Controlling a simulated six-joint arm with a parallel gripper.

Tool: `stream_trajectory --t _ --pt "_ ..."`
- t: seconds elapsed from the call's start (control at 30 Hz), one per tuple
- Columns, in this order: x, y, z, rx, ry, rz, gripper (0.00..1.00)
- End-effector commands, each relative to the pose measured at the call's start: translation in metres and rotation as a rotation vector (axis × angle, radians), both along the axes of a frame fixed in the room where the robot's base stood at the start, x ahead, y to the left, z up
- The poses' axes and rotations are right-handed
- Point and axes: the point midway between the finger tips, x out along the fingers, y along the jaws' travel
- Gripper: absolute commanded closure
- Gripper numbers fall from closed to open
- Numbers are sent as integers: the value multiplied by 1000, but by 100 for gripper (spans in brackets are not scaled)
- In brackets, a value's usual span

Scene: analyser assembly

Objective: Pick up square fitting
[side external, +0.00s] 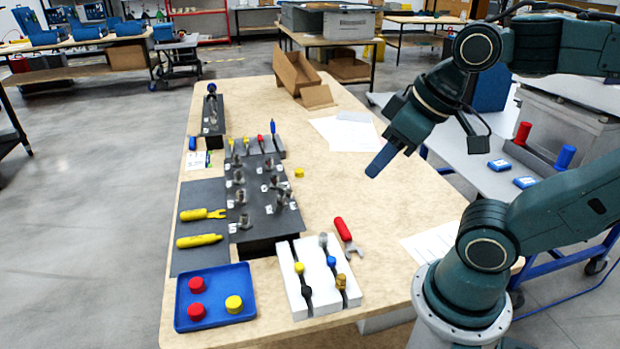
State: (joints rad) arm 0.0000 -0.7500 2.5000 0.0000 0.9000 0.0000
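Several small grey metal fittings stand on a dark stepped rack (257,205) on the wooden table, with small white labels beside some. One fitting (245,221) stands near the rack's front left and another (279,203) near its right edge. They are too small to tell which is the square fitting. My gripper (376,166) hangs above the table, right of the rack and apart from it. Its blue fingers show edge-on as one shape, so I cannot tell whether they are open. Nothing held shows between them.
A blue tray (214,318) with red and yellow round parts and a white holder (301,309) stand at the front. A red-handled wrench (344,232), papers (345,133) and an open cardboard box (294,75) lie nearby. Table right of the rack is mostly clear.

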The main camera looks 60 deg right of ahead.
Motion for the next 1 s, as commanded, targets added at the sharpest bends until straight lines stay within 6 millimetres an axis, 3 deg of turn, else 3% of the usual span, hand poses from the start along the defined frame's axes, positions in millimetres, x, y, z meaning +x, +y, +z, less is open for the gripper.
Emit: stream_trajectory --t 0.03,0.13,0.57,0.77,1.0 --pt "0 0 0 0 0 0 57" --pt "0 0 0 0 0 0 38" --pt "5 -1 2 -15 6 24 38" --pt "24 -5 5 -78 36 133 38" --pt "66 -16 8 -198 92 374 38"
